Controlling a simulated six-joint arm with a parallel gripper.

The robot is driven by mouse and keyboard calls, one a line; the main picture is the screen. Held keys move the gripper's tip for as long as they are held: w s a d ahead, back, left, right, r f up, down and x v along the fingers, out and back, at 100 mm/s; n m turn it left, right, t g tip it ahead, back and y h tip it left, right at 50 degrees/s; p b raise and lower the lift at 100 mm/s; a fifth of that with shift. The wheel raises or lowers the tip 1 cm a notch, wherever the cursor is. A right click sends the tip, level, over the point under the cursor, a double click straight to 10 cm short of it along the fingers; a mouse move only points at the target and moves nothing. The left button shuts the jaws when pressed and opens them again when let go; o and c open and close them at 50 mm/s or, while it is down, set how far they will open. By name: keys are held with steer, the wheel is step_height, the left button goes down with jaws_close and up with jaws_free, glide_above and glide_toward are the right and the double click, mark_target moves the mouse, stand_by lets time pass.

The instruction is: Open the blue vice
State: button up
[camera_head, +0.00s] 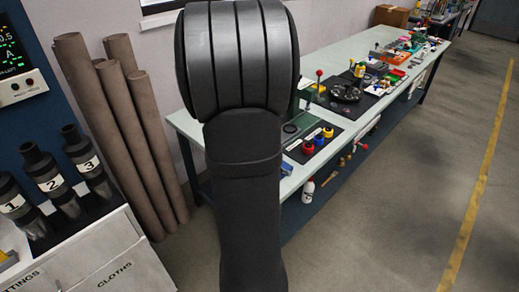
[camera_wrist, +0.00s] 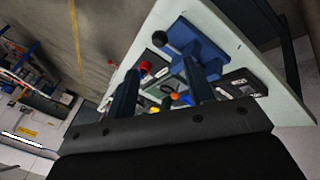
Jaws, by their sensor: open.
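The blue vice (camera_wrist: 198,47) shows in the wrist view, at the upper middle, on the pale bench top (camera_wrist: 252,52). A dark ball knob (camera_wrist: 160,39) sits at its left side. My gripper (camera_wrist: 160,68) is open, with its two dark blue fingers apart and pointing toward the bench. No object is held between them. The vice lies beyond the right fingertip; I cannot tell the exact gap. In the head view my own arm blocks the middle, and neither the vice nor the gripper can be made out there.
The long bench (camera_head: 289,186) carries a black mat with red, blue and yellow caps (camera_head: 318,140), a red-knobbed lever (camera_head: 319,73) and a dark round fixture (camera_head: 346,90). Brown tubes (camera_head: 125,125) lean at the left beside numbered holders (camera_head: 50,183). The right floor is clear.

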steer(key=shift+v, duration=2.05)
steer(key=shift+d+f, duration=0.1)
steer(key=shift+f, duration=0.05)
steer(key=x, duration=1.7)
steer(key=shift+w, duration=0.1)
steer(key=shift+d+f, duration=0.1)
steer(key=shift+w+d+r, duration=0.15)
steer(key=shift+r, duration=0.1)
steer(key=shift+w+d+r+g+y, duration=0.3)
steer(key=shift+r+g+y, duration=0.1)
steer(key=shift+g+y, duration=0.3)
stand_by(0.5)
stand_by(0.4)
